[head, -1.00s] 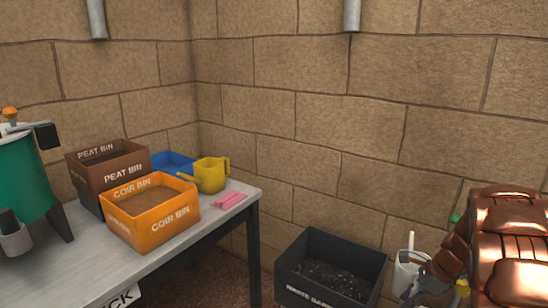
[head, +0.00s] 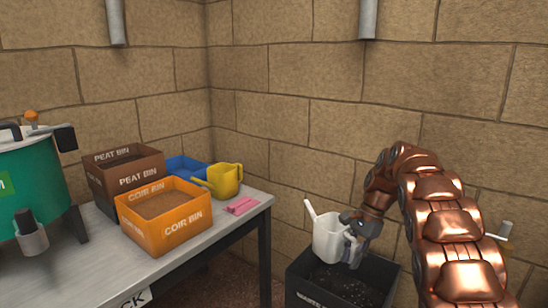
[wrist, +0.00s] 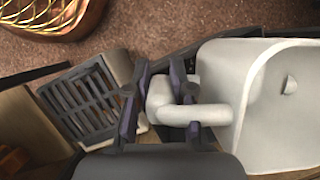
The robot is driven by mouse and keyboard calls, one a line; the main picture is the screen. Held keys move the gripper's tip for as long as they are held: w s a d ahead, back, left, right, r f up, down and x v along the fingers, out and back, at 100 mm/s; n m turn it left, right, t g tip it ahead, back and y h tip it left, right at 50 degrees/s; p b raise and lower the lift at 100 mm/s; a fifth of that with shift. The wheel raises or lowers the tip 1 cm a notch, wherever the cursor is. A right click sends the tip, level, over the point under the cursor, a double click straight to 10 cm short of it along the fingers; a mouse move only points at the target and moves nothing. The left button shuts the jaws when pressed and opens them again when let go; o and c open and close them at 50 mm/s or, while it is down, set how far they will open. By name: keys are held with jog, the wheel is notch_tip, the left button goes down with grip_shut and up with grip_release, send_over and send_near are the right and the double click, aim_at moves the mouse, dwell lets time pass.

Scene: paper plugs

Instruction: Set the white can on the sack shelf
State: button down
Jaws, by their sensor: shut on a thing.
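The white can (head: 328,240), with a spout pointing up and left, hangs in the air above the dark waste box in the head view. My gripper (head: 354,238) is at its right side, shut on its handle. In the wrist view the can (wrist: 275,105) fills the right side, and its looped handle (wrist: 200,114) lies between the fingers of my gripper (wrist: 160,98). A grey bench (head: 85,262) carries a label cut off by the frame, ending in "CK". I cannot identify the sack shelf in these views.
On the bench stand an orange coir bin (head: 165,220), a brown peat bin (head: 124,180), a blue bin (head: 187,168), a yellow can (head: 226,180), a pink item (head: 241,205) and a green pot (head: 30,190). The waste box (head: 310,285) is below the white can.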

jog(key=a+r+n, duration=0.1)
jog(key=a+r, duration=0.1)
jog(key=a, duration=0.1)
jog(key=shift+w+r+n+h, duration=0.1)
jog(key=shift+w+n+h, duration=0.05)
jog(key=shift+n+h, duration=0.2)
jog(key=r+p, duration=0.1)
jog(key=p, duration=0.1)
jog(key=r+n+p, duration=0.1)
jog(key=shift+s+a+g+p, duration=0.1)
jog(key=shift+s+g+p, duration=0.1)
jog(key=shift+g+p, duration=0.15)
jog(key=s+r+n+h+p, duration=0.1)
jog(key=r+n+p, duration=0.3)
jog(key=r+p, duration=0.6)
jog(key=s+r+n+g+h+p, duration=0.1)
jog(key=s+r+n+p, duration=0.3)
jog(key=r+p, duration=0.6)
jog(key=shift+r+n+h+p, duration=0.35)
jog(key=shift+n+h+p, duration=0.3)
jog(key=shift+p, duration=5.15)
